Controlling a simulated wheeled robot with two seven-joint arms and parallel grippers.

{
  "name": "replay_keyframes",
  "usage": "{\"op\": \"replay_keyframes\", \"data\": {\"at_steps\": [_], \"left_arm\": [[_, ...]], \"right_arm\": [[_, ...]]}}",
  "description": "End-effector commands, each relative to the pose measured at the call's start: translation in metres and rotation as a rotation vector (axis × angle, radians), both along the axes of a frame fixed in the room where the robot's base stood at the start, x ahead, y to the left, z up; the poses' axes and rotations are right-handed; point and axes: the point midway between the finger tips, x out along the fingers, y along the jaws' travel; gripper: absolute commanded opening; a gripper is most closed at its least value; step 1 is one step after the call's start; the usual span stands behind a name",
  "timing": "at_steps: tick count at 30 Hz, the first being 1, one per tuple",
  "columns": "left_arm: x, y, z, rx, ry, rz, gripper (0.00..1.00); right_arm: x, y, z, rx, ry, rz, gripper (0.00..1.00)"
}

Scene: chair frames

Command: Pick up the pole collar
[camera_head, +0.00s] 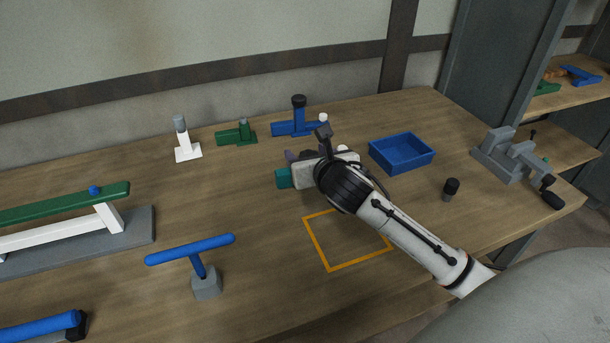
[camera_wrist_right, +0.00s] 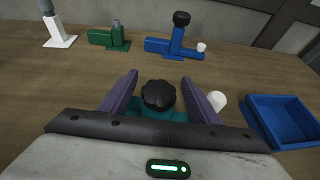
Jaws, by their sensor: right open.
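A teal part with a round black knob (camera_wrist_right: 158,95) on top sits on the table just ahead of my right wrist; I take it for the pole collar. In the head view its teal end (camera_head: 283,178) shows left of my right gripper (camera_head: 306,155), which hides the rest. In the right wrist view the purple fingers of my right gripper (camera_wrist_right: 160,78) are spread, one on each side of the knob, with gaps. I cannot tell whether they touch the teal body. My left gripper is not in view.
Behind stand a white post (camera_head: 188,153), a green part (camera_head: 222,137) and a blue part with a black knob (camera_head: 283,129). A small white cap (camera_wrist_right: 217,100) is close right of the fingers. A blue bin (camera_head: 402,168) and grey vise (camera_head: 508,163) stand right. An orange outline (camera_head: 317,243) is nearer.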

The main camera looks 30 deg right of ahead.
Motion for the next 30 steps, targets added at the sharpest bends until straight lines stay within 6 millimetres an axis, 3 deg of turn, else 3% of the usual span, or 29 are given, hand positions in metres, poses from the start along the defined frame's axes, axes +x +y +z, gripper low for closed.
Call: {"op": "replay_keyframes", "data": {"at_steps": [5, 13, 22, 30], "left_arm": [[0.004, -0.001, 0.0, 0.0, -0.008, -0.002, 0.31], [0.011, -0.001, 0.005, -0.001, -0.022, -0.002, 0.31], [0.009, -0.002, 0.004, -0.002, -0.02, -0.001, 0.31], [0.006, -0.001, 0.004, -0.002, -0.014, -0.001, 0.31]], "right_arm": [[0.018, -0.005, -0.008, 0.001, -0.001, 0.001, 0.56], [0.021, -0.006, -0.009, -0.001, 0.0, 0.001, 0.56], [0.02, -0.006, -0.009, -0.001, 0.0, 0.001, 0.06], [0.021, -0.006, -0.004, -0.001, -0.004, 0.002, 0.05]]}}
